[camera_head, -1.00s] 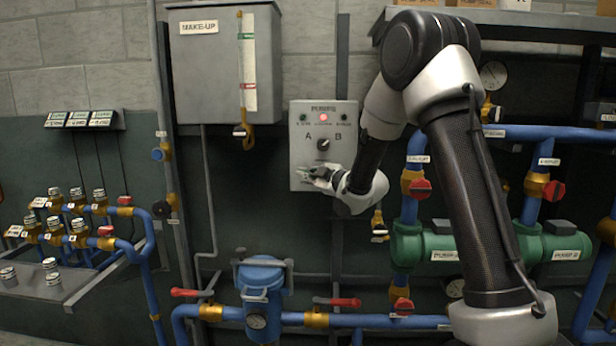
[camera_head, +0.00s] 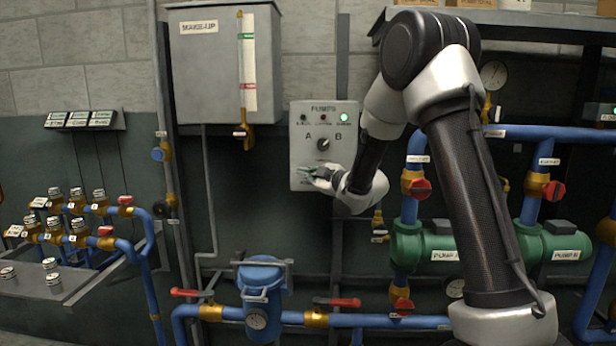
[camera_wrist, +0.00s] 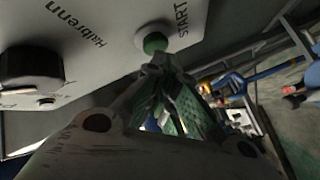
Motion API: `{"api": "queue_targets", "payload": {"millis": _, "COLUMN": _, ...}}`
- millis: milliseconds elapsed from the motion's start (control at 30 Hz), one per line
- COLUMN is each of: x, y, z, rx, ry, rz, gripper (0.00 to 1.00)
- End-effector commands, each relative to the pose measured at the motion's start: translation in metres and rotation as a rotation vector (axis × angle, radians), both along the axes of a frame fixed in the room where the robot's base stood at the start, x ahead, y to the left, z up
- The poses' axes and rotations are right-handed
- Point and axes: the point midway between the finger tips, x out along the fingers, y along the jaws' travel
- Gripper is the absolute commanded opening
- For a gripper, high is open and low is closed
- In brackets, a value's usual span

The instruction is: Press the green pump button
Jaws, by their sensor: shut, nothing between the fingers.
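The pump panel (camera_head: 308,130) is a grey box on the wall with a black A/B selector knob (camera_head: 323,144) and a row of small lamps. The right lamp (camera_head: 344,117) glows green; the middle red lamp (camera_head: 324,117) is dark. In the wrist view the green button (camera_wrist: 155,42) sits beside the word START. My gripper (camera_wrist: 158,66) is shut and empty, its fingertips right at the button's lower side; I cannot tell whether they touch. In the head view my gripper (camera_head: 312,174) is at the panel's lower part and hides the button.
A grey MAKE-UP tank (camera_head: 215,70) hangs left of the panel. Blue pipes, red-handled valves and a blue strainer (camera_head: 262,285) lie below. Green pumps (camera_head: 425,248) stand to the right. The wall just beneath the panel is mostly clear.

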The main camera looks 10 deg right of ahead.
Motion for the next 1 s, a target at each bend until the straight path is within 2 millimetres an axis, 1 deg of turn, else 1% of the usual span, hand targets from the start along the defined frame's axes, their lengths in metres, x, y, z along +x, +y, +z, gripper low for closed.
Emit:
{"api": "queue_targets", "payload": {"millis": 200, "x": -0.011, "y": 0.003, "z": 0.000, "rx": 0.000, "ry": -0.001, "rz": 0.001, "gripper": 0.00}}
{"api": "queue_targets", "payload": {"millis": 567, "x": -0.014, "y": 0.005, "z": 0.000, "rx": 0.000, "ry": 0.000, "rz": 0.001, "gripper": 0.00}}
{"api": "queue_targets", "payload": {"millis": 1000, "x": -0.052, "y": 0.017, "z": 0.000, "rx": 0.001, "ry": 0.000, "rz": 0.001, "gripper": 0.00}}
